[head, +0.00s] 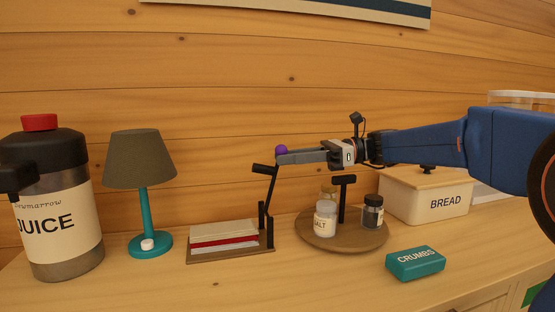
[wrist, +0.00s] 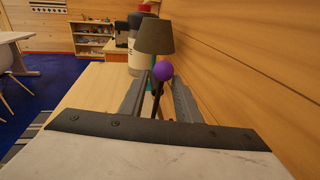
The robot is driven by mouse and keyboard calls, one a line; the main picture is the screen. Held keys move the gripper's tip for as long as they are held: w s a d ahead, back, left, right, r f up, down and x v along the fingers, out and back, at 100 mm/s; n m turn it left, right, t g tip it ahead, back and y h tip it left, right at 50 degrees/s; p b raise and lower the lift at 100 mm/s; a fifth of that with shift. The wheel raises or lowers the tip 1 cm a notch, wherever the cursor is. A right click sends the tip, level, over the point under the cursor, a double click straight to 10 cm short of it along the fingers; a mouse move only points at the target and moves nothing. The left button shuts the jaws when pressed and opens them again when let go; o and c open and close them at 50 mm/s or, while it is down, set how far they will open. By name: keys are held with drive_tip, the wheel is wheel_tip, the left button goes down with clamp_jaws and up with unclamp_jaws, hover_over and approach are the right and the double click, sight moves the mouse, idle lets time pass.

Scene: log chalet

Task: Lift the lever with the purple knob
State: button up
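The purple knob (head: 281,149) shows just above my fingertips in the head view; in the wrist view the purple knob (wrist: 163,70) appears between the finger ends, nearer the right finger. A dark stem runs below it, mostly hidden by my fingers. A black upright arm with a short crossbar (head: 264,169) rises from the napkin holder (head: 203,254) just below my fingertips; I cannot tell whether it joins the knob. My gripper (head: 279,158) is level and points left, its fingers apart with a gap between them in the wrist view (wrist: 160,88). No grip on the knob shows.
A lamp (head: 142,205) and juice jug (head: 62,240) stand left. Below my gripper, a round wooden tray (head: 344,244) holds a salt jar (head: 325,219), other jars and a black T-shaped handle (head: 342,195). A bread box (head: 427,197) and teal crumbs box (head: 415,262) are right. The wooden wall is behind.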

drive_tip(key=w+d+r, duration=0.1)
drive_tip(key=d, duration=1.3)
drive_tip(key=shift+r, duration=0.1)
